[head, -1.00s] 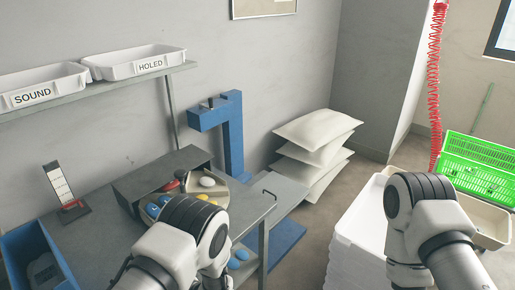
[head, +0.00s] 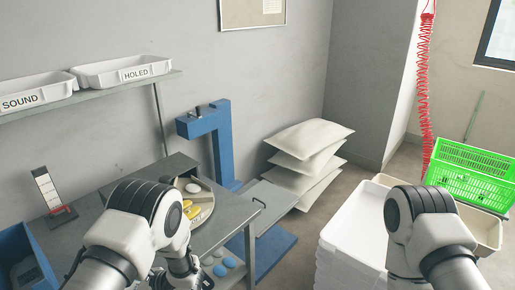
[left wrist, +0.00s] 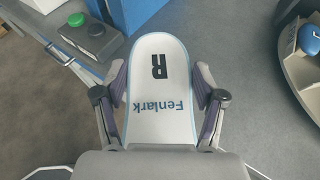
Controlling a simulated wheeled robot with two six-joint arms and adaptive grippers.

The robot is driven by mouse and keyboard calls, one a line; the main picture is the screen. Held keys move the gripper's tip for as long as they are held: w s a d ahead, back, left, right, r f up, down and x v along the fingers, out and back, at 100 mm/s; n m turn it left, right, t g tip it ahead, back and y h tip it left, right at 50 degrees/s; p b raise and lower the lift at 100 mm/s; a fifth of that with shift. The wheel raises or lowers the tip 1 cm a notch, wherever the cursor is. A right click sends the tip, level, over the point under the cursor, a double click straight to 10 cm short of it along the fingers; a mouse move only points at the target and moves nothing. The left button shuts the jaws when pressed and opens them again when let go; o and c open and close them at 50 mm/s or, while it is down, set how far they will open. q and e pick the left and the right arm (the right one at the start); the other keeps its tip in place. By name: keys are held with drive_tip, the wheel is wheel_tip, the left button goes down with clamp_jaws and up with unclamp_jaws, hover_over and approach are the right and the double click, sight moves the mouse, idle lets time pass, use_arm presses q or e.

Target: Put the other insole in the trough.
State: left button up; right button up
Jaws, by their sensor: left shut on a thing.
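A white insole (left wrist: 159,55) with a pale blue rim, marked with a black "R" and a blue "Fenlark", points away from me in the left wrist view. My left gripper (left wrist: 162,86) is shut on it, one finger at each long side, and holds it above the grey surface below. In the head view my left arm hides the insole, and only part of the gripper's linkage shows below the wrist. My right arm enters at the right, but its gripper is out of view. I cannot tell for sure which thing is the trough.
A green button and a black button (left wrist: 76,20) show in the wrist view. White bins marked SOUND (head: 35,90) and HOLED (head: 122,72) sit on a shelf. Stacked white trays (head: 350,240) stand right.

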use_arm(q)
drive_tip(key=s+a+n+g+h+b, duration=0.15)
drive_tip(key=s+a+n+g, duration=0.35)
drive_tip(key=s+n+g, duration=0.6)
drive_tip(key=s+d+r+n+g+h+b, duration=0.1)
drive_tip(key=s+d+n+g+h, duration=0.3)
drive_tip(key=s+d+n+h, duration=0.8)
drive_tip(key=w+d+r+n+t+h, duration=0.3)
drive_tip(key=d+n+t+h, duration=0.2)
drive_tip(key=d+n+h, duration=0.1)
drive_tip(key=w+d+r+n+t+h, duration=0.2)
drive_tip(key=d+r+n+t+h, duration=0.1)
drive_tip(key=d+n+t+h, duration=0.25)
drive_tip(key=w+a+f+n+t, duration=0.1)
drive_tip(key=w+a+n+t, duration=0.2)
drive_tip(key=w+n+t, duration=0.7)
drive_tip(key=shift+w+f+y+b, duration=0.4)
drive_tip(key=shift+w+b, duration=0.05)
drive_tip(key=shift+w, duration=0.15)
